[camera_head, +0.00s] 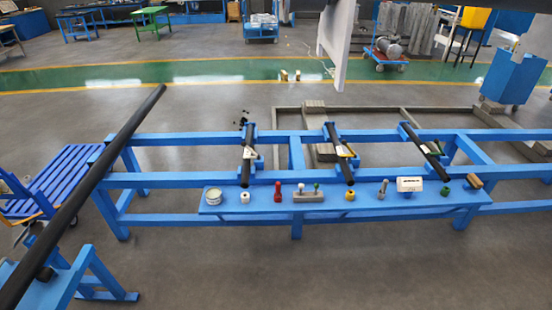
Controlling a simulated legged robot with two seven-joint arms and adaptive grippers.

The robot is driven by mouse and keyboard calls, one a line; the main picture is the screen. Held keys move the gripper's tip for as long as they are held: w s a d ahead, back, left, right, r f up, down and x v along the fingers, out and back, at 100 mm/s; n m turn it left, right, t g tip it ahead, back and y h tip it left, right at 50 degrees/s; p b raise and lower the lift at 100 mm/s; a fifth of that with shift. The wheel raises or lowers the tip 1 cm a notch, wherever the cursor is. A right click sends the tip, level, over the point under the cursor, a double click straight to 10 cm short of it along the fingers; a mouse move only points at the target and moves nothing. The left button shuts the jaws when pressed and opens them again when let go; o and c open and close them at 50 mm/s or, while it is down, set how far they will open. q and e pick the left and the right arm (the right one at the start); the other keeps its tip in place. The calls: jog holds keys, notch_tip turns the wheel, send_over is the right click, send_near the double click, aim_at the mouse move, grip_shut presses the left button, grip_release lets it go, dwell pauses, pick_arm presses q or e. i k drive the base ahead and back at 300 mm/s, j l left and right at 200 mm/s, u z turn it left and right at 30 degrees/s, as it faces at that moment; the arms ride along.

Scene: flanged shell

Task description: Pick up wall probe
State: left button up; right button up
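The blue tool shelf (330,204) runs along the front of a blue frame, with several small items on it. None is clearly marked as the wall probe. A white box with a dark line of text (410,184) stands upright toward the right of the shelf. A thin grey upright pin (383,189) stands just left of it. A grey block with small coloured pegs (308,196) is near the middle. I cannot tell which of these is the wall probe. Neither of my grippers shows in the head view.
A white and metal tin (213,196), a red item (277,191), a yellow item (350,195) and a green item (445,191) share the shelf. Short black tubes (340,155) lie across the frame behind. A long black pipe (95,190) slants across the left. The front floor is clear.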

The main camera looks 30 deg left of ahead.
aim_at(385, 183)
jog(key=i+u, duration=0.2)
jog(key=i, duration=0.35)
jog(key=i+l+u, duration=0.15)
jog(key=i, duration=0.4)
